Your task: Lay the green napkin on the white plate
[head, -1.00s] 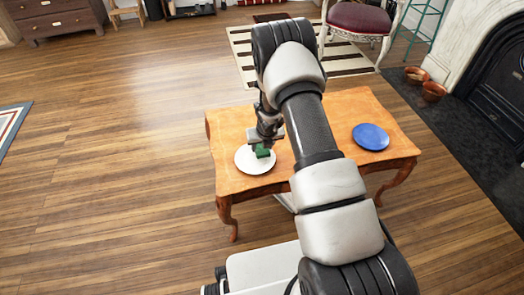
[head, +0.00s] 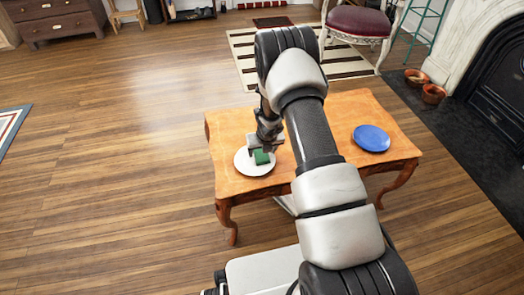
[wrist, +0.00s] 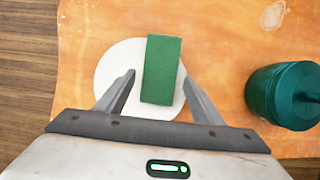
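The green napkin (head: 261,157) lies on the white plate (head: 243,163) at the left front of the orange wooden table. In the wrist view the folded napkin (wrist: 161,68) is a narrow rectangle across the right part of the plate (wrist: 112,75), its upper end near or slightly past the rim. My gripper (wrist: 159,77) is open above the plate, one finger on each side of the napkin. A gap shows between the left finger and the napkin; the right fingertip is close to its edge. In the head view my gripper (head: 264,150) partly covers the napkin.
A dark teal lidded pot (wrist: 283,95) stands right of the plate in the wrist view; my arm hides it in the head view. A blue plate (head: 371,138) lies at the table's right. The table's left edge is close to the white plate.

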